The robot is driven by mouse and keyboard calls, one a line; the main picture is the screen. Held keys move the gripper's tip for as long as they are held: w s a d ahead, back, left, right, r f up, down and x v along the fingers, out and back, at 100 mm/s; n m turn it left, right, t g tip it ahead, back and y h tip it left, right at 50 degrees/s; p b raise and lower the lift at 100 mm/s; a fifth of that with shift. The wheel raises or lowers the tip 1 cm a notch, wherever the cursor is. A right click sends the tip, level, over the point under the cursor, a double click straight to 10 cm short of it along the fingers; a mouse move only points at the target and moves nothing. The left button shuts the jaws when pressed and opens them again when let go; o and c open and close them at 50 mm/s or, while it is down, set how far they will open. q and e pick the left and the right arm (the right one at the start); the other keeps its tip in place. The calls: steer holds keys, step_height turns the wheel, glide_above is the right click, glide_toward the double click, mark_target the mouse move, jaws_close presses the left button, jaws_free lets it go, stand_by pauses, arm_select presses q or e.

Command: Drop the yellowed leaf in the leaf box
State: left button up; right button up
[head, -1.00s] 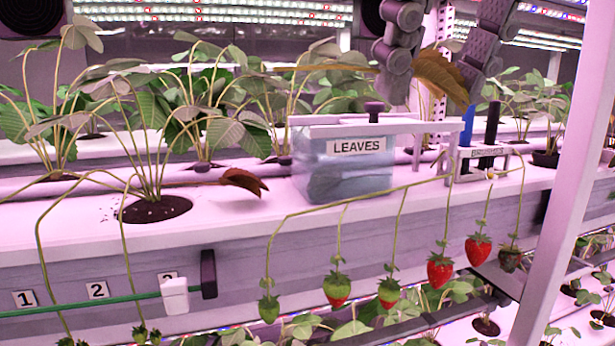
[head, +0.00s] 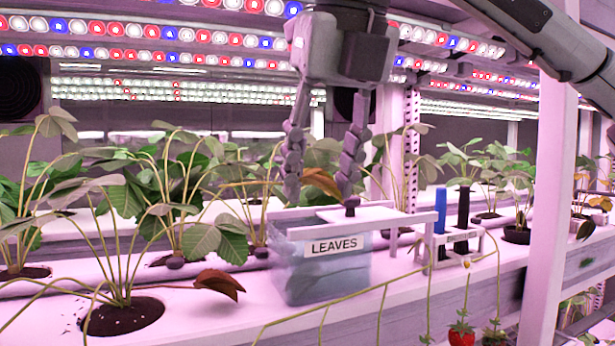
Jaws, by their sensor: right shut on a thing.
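A brownish-yellow leaf (head: 321,181) is between the fingers of my right gripper (head: 322,185), its stem reaching out to the left. The right gripper points down and is shut on this leaf, just above the leaf box. The clear leaf box (head: 328,275), labelled LEAVES, stands on the white shelf. Its pale lid (head: 385,217) with a dark knob (head: 351,204) sits shifted to the right, so the left part of the top looks uncovered. Another reddish-brown leaf (head: 219,286) hangs low from the front left plant. My left gripper is not in view.
A small white rack (head: 470,243) with a blue and a black upright piece stands right of the box. Green strawberry plants (head: 150,215) are to the left and behind. A white post (head: 553,190) rises at the right. Strawberries (head: 461,333) hang along the front edge.

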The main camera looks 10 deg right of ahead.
mark_target(307, 169)
steer(key=shift+w+a, duration=0.1)
steer(key=shift+w, duration=0.3)
steer(key=w, duration=0.1)
steer(key=w+p, duration=0.1)
steer(key=w, duration=0.1)
steer(key=shift+a, duration=0.3)
steer(key=shift+f, duration=0.55)
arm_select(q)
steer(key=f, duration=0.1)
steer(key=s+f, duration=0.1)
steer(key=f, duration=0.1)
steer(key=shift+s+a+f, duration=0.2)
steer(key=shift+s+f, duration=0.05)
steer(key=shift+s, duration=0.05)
arm_select(e)
steer(key=shift+f, duration=0.25)
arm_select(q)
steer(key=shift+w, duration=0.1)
arm_select(e)
steer(key=shift+f+b, duration=0.35)
steer(key=shift+f, duration=0.05)
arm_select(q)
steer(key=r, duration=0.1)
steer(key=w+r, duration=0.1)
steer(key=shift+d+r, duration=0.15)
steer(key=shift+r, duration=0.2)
arm_select(e)
steer(key=shift+f, duration=0.1)
